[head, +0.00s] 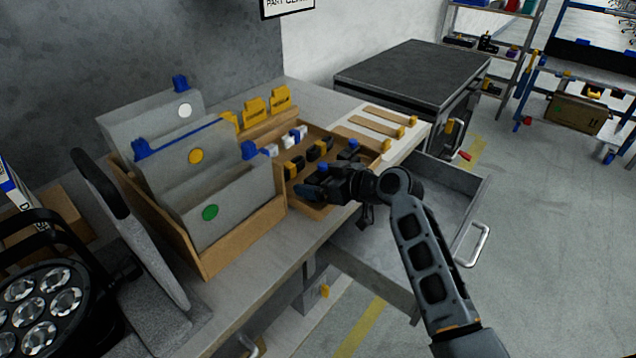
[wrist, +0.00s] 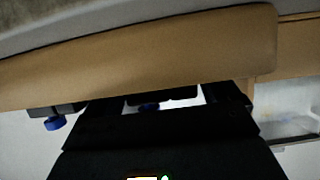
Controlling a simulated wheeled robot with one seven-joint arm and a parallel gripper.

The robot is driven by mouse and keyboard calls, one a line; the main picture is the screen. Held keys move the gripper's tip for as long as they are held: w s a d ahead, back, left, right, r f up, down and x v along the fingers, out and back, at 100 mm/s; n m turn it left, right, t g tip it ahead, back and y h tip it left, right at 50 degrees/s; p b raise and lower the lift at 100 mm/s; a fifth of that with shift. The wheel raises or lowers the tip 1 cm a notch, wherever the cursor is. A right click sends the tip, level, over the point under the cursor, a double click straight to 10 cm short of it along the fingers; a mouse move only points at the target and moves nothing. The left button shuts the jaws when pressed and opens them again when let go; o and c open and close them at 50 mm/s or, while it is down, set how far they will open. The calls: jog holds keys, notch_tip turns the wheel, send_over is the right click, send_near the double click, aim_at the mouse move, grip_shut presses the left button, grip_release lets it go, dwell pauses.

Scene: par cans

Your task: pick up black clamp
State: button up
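A shallow wooden tray (head: 372,163) on the bench holds small clamps. Black clamps (head: 313,153) stand in rows in it, some with yellow or blue parts beside them. My gripper (head: 312,188) is over the near edge of the tray, with blue showing at its tip. It hides part of the tray's near side. In the wrist view my gripper (wrist: 165,105) fills the lower middle, below a wooden panel (wrist: 150,65). A blue knob (wrist: 54,123) on a dark part shows at the left. Whether the fingers are apart or hold anything is unclear.
A wooden holder (head: 240,232) with grey panels stands just left of the tray. Orange clamps (head: 255,110) stand behind it. An open, empty-looking drawer (head: 440,205) projects below my arm. A black stage light (head: 45,300) is at the lower left.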

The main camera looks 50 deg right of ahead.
jog(key=c, duration=0.9)
jog(key=shift+r, duration=0.1)
